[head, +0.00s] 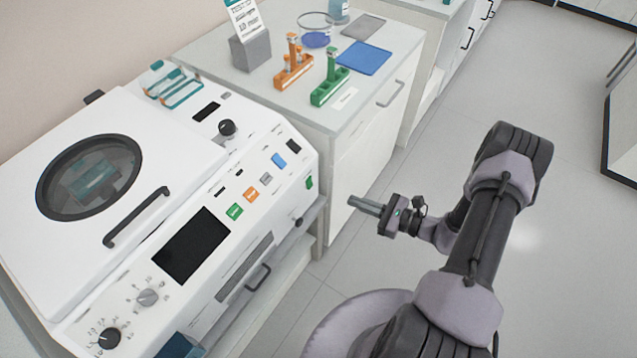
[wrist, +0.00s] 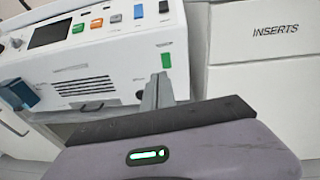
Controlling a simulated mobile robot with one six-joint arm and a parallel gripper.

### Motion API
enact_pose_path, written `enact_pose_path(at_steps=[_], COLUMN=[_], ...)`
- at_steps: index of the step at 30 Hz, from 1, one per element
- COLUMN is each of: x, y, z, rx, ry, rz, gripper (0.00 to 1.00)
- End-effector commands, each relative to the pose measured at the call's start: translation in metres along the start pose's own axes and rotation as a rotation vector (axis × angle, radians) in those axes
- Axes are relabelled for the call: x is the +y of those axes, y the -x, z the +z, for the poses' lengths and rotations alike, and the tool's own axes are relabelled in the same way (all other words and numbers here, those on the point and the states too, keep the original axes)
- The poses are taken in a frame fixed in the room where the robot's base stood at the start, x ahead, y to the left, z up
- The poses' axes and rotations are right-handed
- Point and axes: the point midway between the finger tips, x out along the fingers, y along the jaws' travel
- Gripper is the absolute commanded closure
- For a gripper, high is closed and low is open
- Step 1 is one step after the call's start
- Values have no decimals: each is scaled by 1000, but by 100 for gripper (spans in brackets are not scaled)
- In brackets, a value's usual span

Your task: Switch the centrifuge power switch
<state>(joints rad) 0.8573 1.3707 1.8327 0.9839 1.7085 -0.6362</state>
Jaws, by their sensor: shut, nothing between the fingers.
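The white centrifuge (head: 215,150) stands at the left with its lid closed. A small green switch (head: 309,182) sits at the right end of its front face, and it also shows in the wrist view (wrist: 166,60). No power label is readable. My gripper (head: 352,203) is shut and empty, to the right of the front face and apart from it. In the wrist view the gripper's fingertips (wrist: 160,78) appear just below the green switch, with their tips overlapping the machine's lower right front.
The panel has a dark screen (head: 190,245), several coloured buttons and knobs. A counter (head: 215,55) behind holds an orange tube rack (head: 293,72), a green rack (head: 329,86) and a blue mat (head: 364,58). A drawer unit marked INSERTS (wrist: 262,55) stands right of the centrifuge. Open floor lies to the right.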

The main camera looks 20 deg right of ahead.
Motion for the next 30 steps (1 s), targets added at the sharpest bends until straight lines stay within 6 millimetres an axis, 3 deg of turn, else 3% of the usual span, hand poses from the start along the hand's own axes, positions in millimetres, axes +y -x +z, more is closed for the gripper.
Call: enact_pose_path(at_steps=[1,4,16,20,30], x=[0,0,0,-1,-7], y=[3,7,2,-19,-93], z=[-13,-28,-30,-31,-31], rx=[-8,-18,-19,-19,-20], ry=[-29,-59,-64,-63,-62], rz=[-37,-86,-89,-85,-84], gripper=[100,100,100,100,100])
